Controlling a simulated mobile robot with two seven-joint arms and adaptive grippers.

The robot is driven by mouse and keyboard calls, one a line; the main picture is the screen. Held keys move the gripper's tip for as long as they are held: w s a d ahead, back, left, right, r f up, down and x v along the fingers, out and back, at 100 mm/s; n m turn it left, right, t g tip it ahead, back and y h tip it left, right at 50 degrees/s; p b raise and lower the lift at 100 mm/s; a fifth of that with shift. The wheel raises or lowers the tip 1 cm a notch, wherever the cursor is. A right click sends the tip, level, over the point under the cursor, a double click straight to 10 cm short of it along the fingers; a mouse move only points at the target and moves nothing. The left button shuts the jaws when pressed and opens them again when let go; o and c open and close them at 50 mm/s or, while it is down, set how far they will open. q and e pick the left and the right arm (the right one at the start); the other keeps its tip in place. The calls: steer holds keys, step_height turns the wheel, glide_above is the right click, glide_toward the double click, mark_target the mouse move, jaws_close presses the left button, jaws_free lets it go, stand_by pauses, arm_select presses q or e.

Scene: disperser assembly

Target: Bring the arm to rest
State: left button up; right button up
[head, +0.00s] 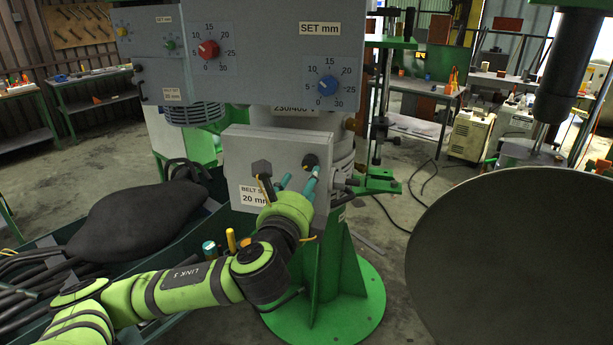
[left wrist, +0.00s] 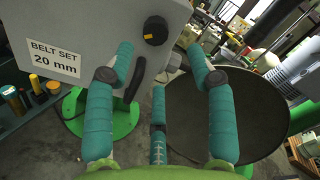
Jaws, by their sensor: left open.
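My left arm comes in from the left in the head view, bright green with black joints. It ends at my left gripper (head: 298,183), whose teal fingers are in front of the grey "BELT SET 20 mm" box (head: 235,165). In the left wrist view the gripper (left wrist: 160,58) has its fingers spread wide with nothing between them. The box (left wrist: 85,22) stands beyond the left finger, with a black knob (left wrist: 155,30) and a dark lever (left wrist: 134,84) near it. Whether a finger touches the box cannot be told. My right gripper is not in view.
An upper grey panel carries a red dial (head: 208,49) and a blue dial (head: 327,86). A green round base (head: 345,305) stands below the box. A large dark disc (head: 515,260) fills the right. A bin with a black bag (head: 135,220) and hoses lies under my arm.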

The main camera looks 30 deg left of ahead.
arm_select(q)
steer(key=shift+s, duration=0.3)
